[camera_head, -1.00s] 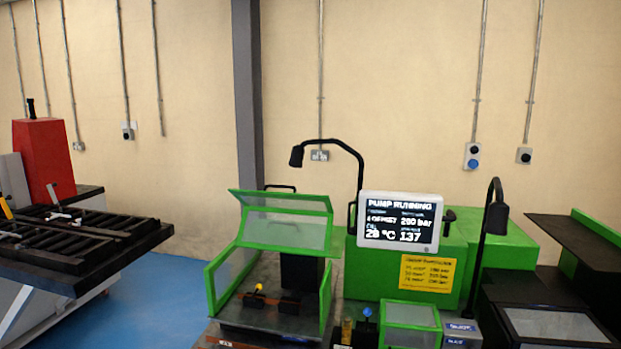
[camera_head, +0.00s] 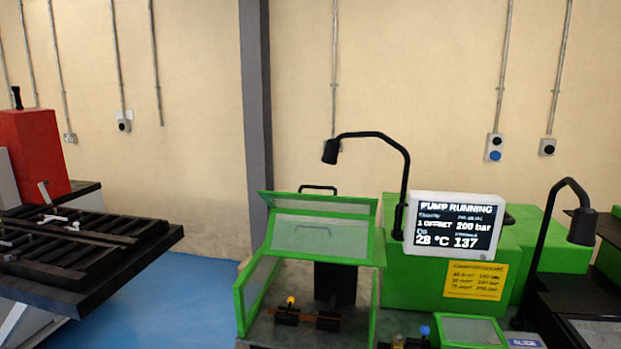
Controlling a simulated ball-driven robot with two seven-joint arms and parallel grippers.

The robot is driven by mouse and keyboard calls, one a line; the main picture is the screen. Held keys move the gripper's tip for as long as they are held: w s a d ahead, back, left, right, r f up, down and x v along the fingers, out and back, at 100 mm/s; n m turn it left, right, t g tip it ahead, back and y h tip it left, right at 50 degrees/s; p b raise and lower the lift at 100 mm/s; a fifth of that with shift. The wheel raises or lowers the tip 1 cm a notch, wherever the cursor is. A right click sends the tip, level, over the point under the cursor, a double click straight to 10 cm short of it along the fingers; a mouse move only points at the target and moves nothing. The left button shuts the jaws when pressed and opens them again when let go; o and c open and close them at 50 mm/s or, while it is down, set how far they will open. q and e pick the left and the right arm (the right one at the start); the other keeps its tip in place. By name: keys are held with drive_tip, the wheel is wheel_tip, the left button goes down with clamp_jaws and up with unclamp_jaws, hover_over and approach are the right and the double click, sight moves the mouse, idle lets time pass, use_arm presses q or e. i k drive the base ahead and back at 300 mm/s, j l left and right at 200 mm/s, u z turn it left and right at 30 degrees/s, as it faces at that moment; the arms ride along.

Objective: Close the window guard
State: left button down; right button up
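The window guard (camera_head: 320,233) is a green frame with clear panes on the bender at the centre of the head view. Its hinged upper part is raised and tilted, with a black handle (camera_head: 318,188) at its top. The space below it is open at the front. A side pane with a green frame (camera_head: 258,290) stands at its left. Inside, a black block (camera_head: 335,283) stands behind a copper-coloured bar (camera_head: 308,319) and a yellow-topped knob (camera_head: 291,300). Neither of my grippers shows in the view.
A screen (camera_head: 453,228) reading "PUMP RUNNING" and a black lamp arm (camera_head: 405,165) stand right of the guard. A second lamp (camera_head: 582,226) is further right. A dark slatted table (camera_head: 75,250) stands at the left, with blue floor (camera_head: 165,300) between.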

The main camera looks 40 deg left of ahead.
sight(267, 196)
drive_tip(key=j+u, duration=0.2)
drive_tip(key=u, duration=1.85)
drive_tip(key=i+u, duration=0.1)
drive_tip(key=u, duration=2.15)
drive_tip(key=l+u, duration=0.1)
drive_tip(key=u, duration=2.15)
drive_tip(key=l+u, duration=0.1)
drive_tip(key=u, duration=1.05)
drive_tip(key=k+u, duration=0.1)
drive_tip(key=u, duration=2.15)
